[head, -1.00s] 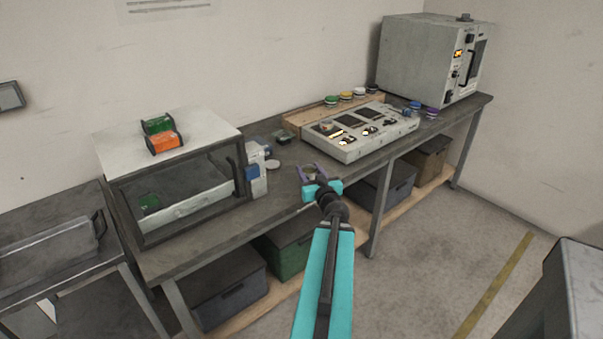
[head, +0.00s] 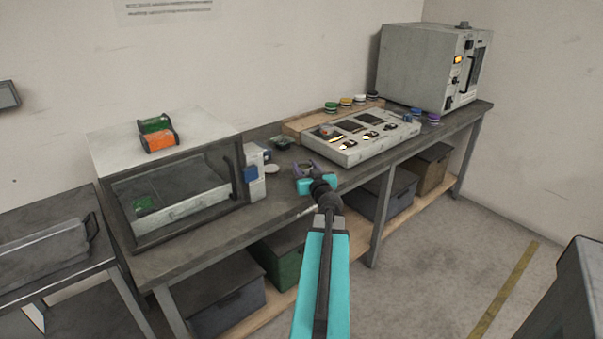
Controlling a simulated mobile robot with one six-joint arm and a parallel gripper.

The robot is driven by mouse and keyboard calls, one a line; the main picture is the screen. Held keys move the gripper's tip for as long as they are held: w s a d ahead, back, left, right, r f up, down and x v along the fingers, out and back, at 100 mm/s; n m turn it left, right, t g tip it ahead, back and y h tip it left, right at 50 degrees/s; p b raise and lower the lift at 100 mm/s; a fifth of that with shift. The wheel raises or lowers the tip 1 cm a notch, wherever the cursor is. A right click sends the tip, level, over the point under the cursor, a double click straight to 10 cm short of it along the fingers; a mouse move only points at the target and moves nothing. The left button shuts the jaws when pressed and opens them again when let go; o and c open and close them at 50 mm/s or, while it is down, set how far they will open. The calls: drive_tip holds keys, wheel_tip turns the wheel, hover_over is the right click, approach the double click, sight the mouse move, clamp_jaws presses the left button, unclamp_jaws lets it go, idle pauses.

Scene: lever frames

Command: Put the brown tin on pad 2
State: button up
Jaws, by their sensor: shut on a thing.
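The grey panel (head: 346,153) lies to the right and behind the gripper. It has several dark square pads along its back and lit parts at its front. A small orange and blue round thing (head: 325,131) sits on the leftmost square. Pad numbers are too small to read.
Several coloured tins, including a green one (head: 331,107), stand on a wooden ledge behind the panel. Blue and purple (head: 434,119) tins stand right of it. A glass-fronted cabinet (head: 178,190) is at left, a grey oven (head: 420,65) at right. A white disc (head: 272,169) lies left of my gripper.

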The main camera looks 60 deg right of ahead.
sight(302, 164)
drive_tip(key=shift+x, duration=1.45)
drive_tip(key=shift+f, duration=0.1)
drive_tip(key=shift+w+d, duration=0.2)
drive_tip(key=shift+w, duration=0.1)
drive_tip(key=shift+f+b, duration=1.15)
drive_tip(key=shift+f, duration=0.65)
drive_tip(key=shift+f, duration=0.1)
drive_tip(key=o, duration=1.1)
